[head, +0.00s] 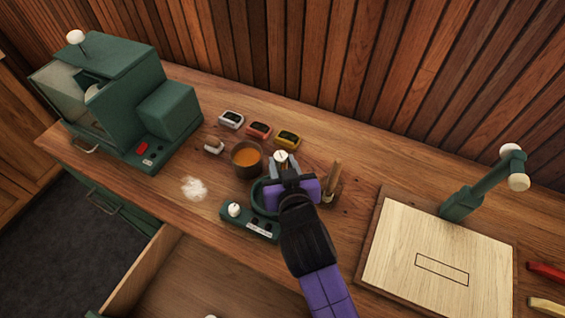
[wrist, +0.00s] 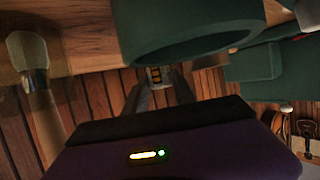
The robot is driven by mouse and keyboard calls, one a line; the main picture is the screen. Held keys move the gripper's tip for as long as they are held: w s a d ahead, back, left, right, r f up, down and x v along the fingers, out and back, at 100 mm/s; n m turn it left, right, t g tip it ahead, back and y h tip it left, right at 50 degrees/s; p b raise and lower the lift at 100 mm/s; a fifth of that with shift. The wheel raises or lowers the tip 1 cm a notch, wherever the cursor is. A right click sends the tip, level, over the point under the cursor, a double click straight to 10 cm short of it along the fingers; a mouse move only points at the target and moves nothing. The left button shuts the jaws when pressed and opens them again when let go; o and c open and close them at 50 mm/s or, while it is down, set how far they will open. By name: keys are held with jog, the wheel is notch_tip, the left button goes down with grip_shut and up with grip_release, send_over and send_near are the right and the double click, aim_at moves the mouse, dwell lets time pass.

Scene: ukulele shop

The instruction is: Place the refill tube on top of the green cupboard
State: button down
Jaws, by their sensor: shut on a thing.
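My gripper (head: 282,172) is shut on a small pale-topped piece, which seems to be the refill tube (head: 281,157). In the wrist view, the tube (wrist: 156,76) shows small between the fingertips (wrist: 158,88), and much of it is hidden. The gripper is over the middle of the workbench, close to a green ring-shaped device (head: 262,195); I cannot tell if they touch. The green boxy unit that looks like the green cupboard (head: 128,78) stands at the bench's left end, with a sloped glass front, a red button and a white ball above its top.
White powder (head: 194,189) lies left. An open drawer (head: 205,285) juts out in front. A pale board (head: 438,255) and green lamp-like arm (head: 485,185) are right.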

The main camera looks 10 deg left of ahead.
jog(key=shift+f, duration=0.1)
jog(key=c, duration=1)
grip_release()
jog(key=shift+c, duration=0.2)
jog(key=b+v, duration=0.2)
jog(key=v, duration=1)
